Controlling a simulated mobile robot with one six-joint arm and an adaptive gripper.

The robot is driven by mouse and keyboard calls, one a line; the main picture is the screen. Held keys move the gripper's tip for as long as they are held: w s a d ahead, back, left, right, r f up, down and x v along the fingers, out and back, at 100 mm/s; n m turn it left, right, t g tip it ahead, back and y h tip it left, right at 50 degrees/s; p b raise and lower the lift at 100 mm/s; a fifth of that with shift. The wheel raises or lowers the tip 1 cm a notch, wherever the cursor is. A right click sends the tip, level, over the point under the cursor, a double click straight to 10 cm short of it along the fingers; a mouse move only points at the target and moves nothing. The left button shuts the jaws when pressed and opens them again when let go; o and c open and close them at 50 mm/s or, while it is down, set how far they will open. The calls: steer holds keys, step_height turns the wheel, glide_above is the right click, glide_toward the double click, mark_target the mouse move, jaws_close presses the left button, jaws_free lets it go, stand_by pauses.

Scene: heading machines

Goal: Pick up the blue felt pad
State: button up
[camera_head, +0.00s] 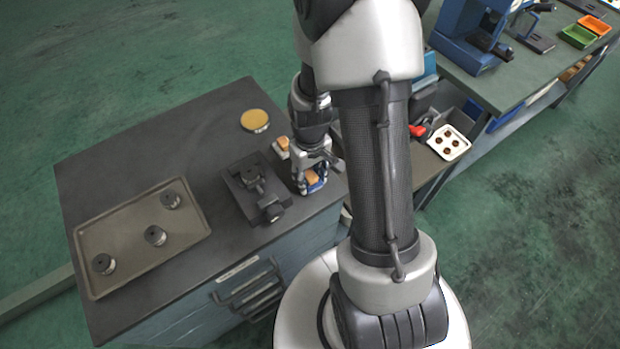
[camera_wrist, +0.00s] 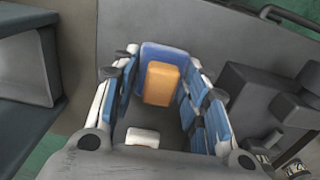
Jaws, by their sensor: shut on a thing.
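The blue felt pad (camera_head: 317,187), with an orange block-shaped part on it, is at the right edge of the dark bench top. In the wrist view the pad (camera_wrist: 165,51) lies between my fingertips, its orange part facing the camera. My gripper (camera_head: 311,178) is shut on the pad, one finger on each side; it also shows in the wrist view (camera_wrist: 162,62). The fingers hide part of the pad's sides. I cannot tell whether the pad touches the bench top.
A dark vise-like fixture (camera_head: 256,188) stands close left of my gripper. A second orange-topped piece (camera_head: 283,144) is just behind it. A yellow disc (camera_head: 254,120) and a tray (camera_head: 125,262) with three round metal parts lie farther left. The bench's left rear is clear.

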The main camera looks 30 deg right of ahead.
mark_target(310, 175)
step_height(310, 175, up, 20)
steer(key=p, duration=0.5)
steer(key=shift+p, duration=0.35)
